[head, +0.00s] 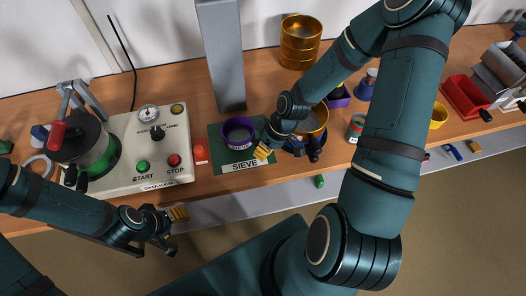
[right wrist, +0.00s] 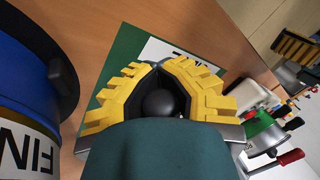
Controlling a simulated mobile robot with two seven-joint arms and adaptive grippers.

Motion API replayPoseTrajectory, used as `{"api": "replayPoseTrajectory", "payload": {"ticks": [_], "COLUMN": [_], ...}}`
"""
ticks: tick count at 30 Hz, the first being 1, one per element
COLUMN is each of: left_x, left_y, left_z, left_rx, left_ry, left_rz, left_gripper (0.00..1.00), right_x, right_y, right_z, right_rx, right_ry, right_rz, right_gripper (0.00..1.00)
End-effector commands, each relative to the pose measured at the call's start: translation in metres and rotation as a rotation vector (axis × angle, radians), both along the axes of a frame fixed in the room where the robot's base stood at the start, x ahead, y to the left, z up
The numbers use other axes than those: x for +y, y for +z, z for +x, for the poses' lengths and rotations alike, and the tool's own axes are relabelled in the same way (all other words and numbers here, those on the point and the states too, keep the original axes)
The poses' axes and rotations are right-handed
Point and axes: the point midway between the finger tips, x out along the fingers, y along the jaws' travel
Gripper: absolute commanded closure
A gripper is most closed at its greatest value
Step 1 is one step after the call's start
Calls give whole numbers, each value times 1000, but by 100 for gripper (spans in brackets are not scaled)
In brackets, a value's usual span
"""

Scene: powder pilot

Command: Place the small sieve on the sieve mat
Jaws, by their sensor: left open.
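A small purple ring-shaped sieve (head: 238,131) stands on the dark green sieve mat (head: 215,158), behind its white SIEVE label; the mat also shows in the right wrist view (right wrist: 126,46). My right gripper (head: 263,152) is at the mat's right front corner, beside the purple ring. Its yellow finger pads (right wrist: 158,75) show in the right wrist view with a dark round shape between them; I cannot tell whether they are open. A large blue cylinder (right wrist: 25,80) with a black rim and a partly visible FIN label is close beside them. My left gripper (head: 177,228) is open and empty before the bench's front edge.
A shaker with START and STOP buttons (head: 130,150) stands left of the mat. A grey column (head: 222,55) rises behind it. A gold bowl (head: 318,117) sits behind my right wrist. A gold canister (head: 300,42) is at the back; a red bin (head: 465,97) is far right.

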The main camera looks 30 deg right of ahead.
Motion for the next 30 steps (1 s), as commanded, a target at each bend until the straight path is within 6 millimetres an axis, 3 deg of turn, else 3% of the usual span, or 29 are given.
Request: {"api": "replayPoseTrajectory", "payload": {"ticks": [12,13,15,16,30], "left_x": [0,0,0,0,0], "left_y": [-8,-8,-7,-7,-7], "left_z": [-1,-1,-1,-1,-1], "left_rx": [2,2,2,2,2], "left_ry": [-2,-2,-3,-3,-2], "left_rz": [0,0,0,0,0], "left_gripper": [44,44,44,44,44], "right_x": [0,0,0,-1,-3], "right_y": [-10,-10,-10,-10,-10], "right_z": [0,0,0,0,1], "right_rx": [0,0,0,0,-3], "right_ry": [0,0,-1,-1,-5], "right_rz": [0,0,0,-1,-4], "right_gripper": [100,97,72,66,66]}}
